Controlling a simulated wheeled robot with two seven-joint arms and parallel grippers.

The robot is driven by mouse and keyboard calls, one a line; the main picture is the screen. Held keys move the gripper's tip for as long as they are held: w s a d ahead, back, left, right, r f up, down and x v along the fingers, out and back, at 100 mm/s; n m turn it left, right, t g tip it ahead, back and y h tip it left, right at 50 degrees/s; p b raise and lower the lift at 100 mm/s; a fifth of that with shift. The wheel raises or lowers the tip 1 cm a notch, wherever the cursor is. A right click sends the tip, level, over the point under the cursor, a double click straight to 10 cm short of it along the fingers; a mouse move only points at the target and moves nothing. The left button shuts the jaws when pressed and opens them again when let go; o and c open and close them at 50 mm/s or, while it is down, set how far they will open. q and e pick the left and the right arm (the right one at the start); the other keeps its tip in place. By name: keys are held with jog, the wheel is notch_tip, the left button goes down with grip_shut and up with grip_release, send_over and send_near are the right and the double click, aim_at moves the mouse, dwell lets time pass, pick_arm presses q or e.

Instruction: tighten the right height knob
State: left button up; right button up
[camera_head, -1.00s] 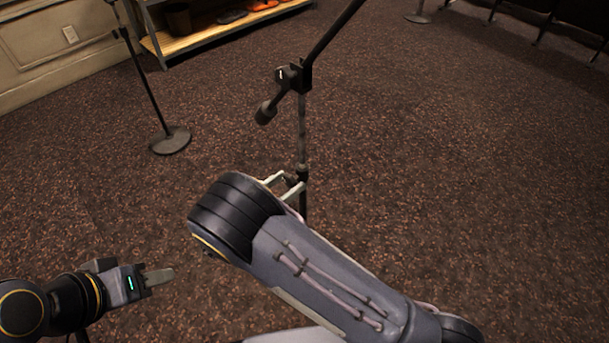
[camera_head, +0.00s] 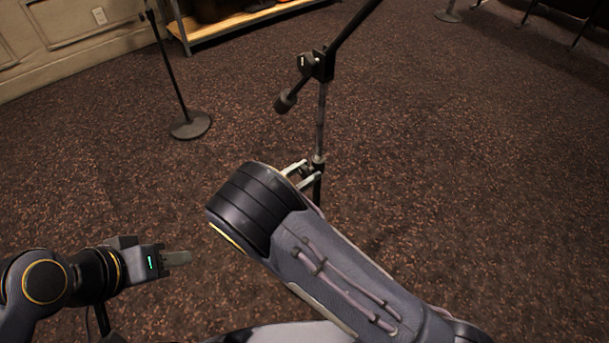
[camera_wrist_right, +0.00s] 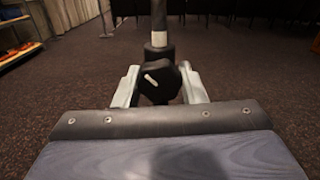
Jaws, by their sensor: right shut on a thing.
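The height knob is a dark, lobed knob with a white mark, seen in the right wrist view (camera_wrist_right: 158,84) on the collar of a microphone stand. The stand's pole (camera_head: 321,122) rises upright in the head view, with a tilted boom at its top. My right gripper (camera_wrist_right: 160,88) is shut on the knob, one pale finger on each side. In the head view, the same gripper (camera_head: 304,176) reaches the stand and my forearm hides the stand's lower part. My left gripper (camera_head: 180,258) is at the lower left, away from the stand; its finger gap does not show.
Another stand with a round base (camera_head: 190,125) is at the upper left. A low shelf (camera_head: 235,22) with items stands by the wall at the back. Carpet to the right of the held stand is clear.

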jog(key=m+b, duration=0.1)
jog(key=m, duration=0.2)
jog(key=o, duration=1)
jog(key=shift+a, duration=0.1)
